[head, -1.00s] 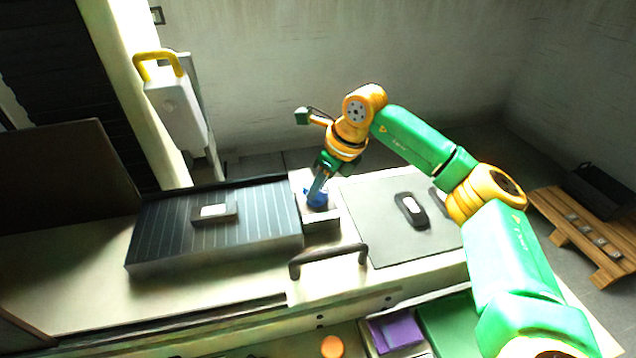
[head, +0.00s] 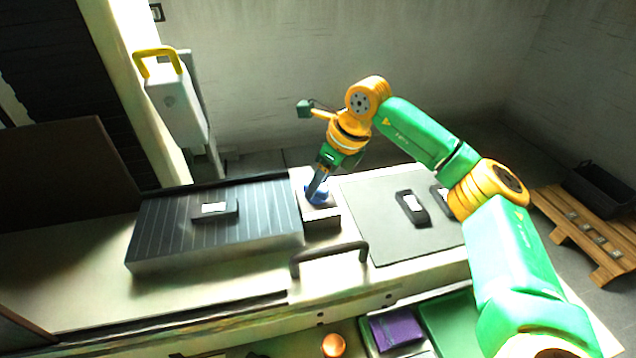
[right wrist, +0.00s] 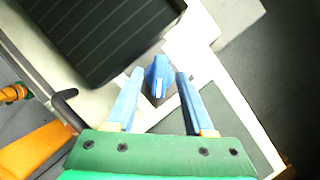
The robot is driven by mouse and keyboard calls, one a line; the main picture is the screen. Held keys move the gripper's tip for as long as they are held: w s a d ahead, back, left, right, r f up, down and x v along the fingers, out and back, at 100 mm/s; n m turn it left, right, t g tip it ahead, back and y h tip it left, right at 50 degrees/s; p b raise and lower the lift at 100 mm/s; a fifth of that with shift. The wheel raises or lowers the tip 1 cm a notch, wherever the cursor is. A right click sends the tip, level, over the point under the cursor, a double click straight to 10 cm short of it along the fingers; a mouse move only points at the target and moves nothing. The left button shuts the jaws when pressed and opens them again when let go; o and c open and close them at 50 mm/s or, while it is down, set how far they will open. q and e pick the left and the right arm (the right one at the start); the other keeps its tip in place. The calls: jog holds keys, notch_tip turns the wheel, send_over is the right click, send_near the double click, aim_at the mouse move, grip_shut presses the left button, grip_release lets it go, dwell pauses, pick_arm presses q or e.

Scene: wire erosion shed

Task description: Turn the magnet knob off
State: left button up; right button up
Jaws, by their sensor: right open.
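The magnet knob (right wrist: 158,78) is blue with a white mark on its grip bar. In the head view the blue knob (head: 322,197) sits on a pale block beside the dark ribbed magnet plate (head: 165,235), partly hidden by my fingers. My right gripper (head: 316,190) reaches down over it. In the right wrist view my right gripper (right wrist: 160,74) is open, one finger on each side of the knob. Gaps show between knob and fingers; contact cannot be made out.
A small block with a pale label (head: 214,208) lies on the plate. A dark bar handle (head: 330,257) stands in front of the knob. Right of it, a grey mat (head: 375,215) holds black labelled items (head: 411,208). A yellow-handled box (head: 178,105) stands behind left.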

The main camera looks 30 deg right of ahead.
jog(key=v, duration=0.6)
